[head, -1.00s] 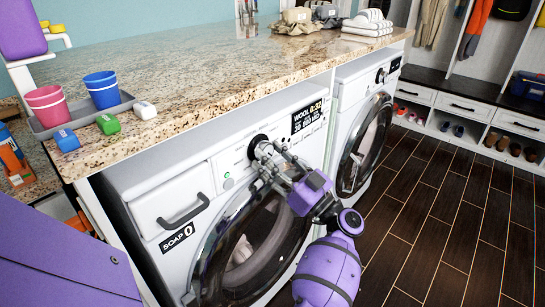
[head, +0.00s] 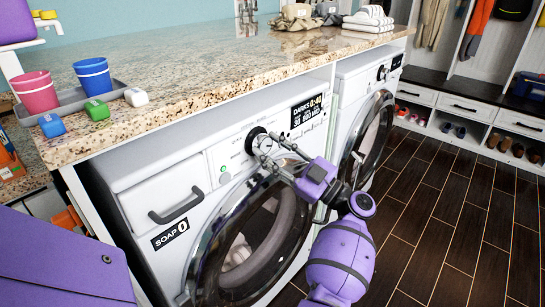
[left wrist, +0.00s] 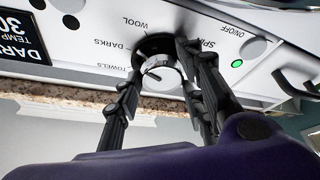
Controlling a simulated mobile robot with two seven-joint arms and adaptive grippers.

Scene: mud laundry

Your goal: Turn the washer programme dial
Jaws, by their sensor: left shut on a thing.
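The washer (head: 130,207) is white, with a round glass door (head: 250,240) that is closed. Its programme dial (head: 254,138) is a dark round knob at the top of the front panel, partly hidden by my fingers. My left gripper (head: 266,148) is shut on the dial. In the left wrist view the fingers (left wrist: 160,66) sit on either side of the dial (left wrist: 160,84), whose face is silver within a dark ring. Labels WOOL, DARKS, TOWELS and SPIN surround it. The washer display (head: 306,110) reads DARKS 0:40. My right gripper is not in view.
A granite counter (head: 190,80) overhangs the washer just above the dial. It carries cups on a tray, small coloured boxes and folded cloths. A second machine (head: 350,90) stands to the right. A green-lit button (head: 224,178) and a soap drawer (head: 135,205) lie left of the dial.

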